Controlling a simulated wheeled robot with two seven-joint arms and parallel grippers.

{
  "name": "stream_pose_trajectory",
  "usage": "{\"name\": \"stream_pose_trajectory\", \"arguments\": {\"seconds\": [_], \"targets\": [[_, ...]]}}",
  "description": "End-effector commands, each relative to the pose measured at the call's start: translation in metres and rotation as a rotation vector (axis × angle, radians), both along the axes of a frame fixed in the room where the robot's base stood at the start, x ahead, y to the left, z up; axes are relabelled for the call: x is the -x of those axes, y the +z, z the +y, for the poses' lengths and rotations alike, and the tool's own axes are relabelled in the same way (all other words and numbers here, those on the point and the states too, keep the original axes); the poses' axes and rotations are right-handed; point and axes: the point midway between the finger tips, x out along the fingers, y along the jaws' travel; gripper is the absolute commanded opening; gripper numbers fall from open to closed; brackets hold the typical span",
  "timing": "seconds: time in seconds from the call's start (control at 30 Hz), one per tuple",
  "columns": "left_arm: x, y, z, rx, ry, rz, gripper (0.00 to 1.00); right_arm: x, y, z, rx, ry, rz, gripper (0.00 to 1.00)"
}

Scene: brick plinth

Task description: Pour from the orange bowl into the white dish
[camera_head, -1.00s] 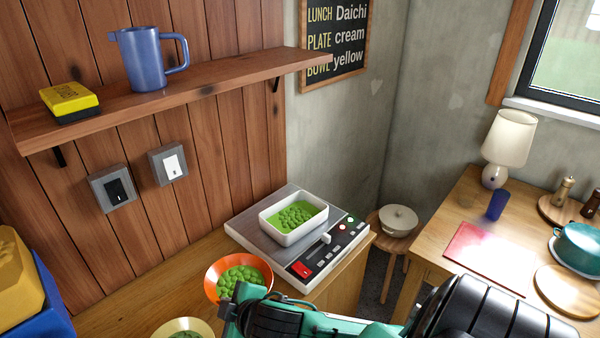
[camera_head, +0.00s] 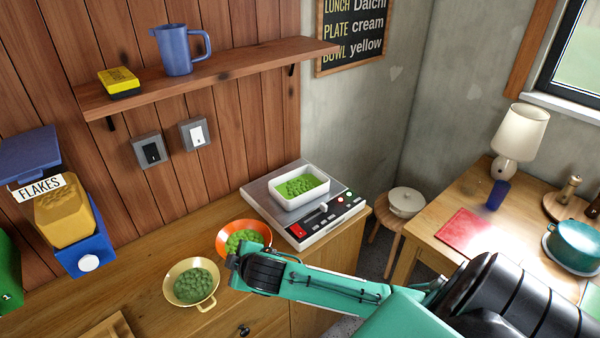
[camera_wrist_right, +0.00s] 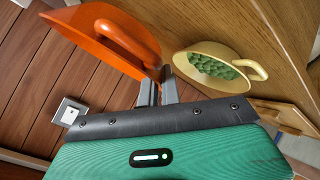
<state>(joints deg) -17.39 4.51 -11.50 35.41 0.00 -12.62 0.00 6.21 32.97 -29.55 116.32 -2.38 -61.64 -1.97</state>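My left gripper is out of view.
A yellow bowl (camera_head: 172,293) of green lumps stands left of my right gripper. The scale (camera_head: 262,198) has buttons along its front. Dispensers (camera_head: 68,222) stand at the left. A shelf (camera_head: 225,68) with a blue jug (camera_head: 178,52) hangs above.

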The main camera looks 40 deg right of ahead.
Motion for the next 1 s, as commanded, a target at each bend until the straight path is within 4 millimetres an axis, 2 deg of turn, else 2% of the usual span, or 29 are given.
{"name": "stream_pose_trajectory", "arguments": {"seconds": [0.03,0.23,0.6,0.8,1.0], "targets": [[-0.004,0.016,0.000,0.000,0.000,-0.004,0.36,-0.012,0.008,-0.006,0.007,-0.002,0.000,0.00],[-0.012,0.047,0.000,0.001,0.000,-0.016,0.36,-0.052,0.007,-0.031,0.013,-0.007,0.003,0.00],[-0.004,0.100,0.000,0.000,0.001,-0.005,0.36,-0.115,0.012,-0.092,0.016,-0.036,-0.003,0.00],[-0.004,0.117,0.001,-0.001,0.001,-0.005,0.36,-0.134,0.015,-0.119,0.014,-0.054,-0.010,0.00],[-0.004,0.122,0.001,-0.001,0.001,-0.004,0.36,-0.141,0.015,-0.130,0.012,-0.062,-0.014,0.00]]}}
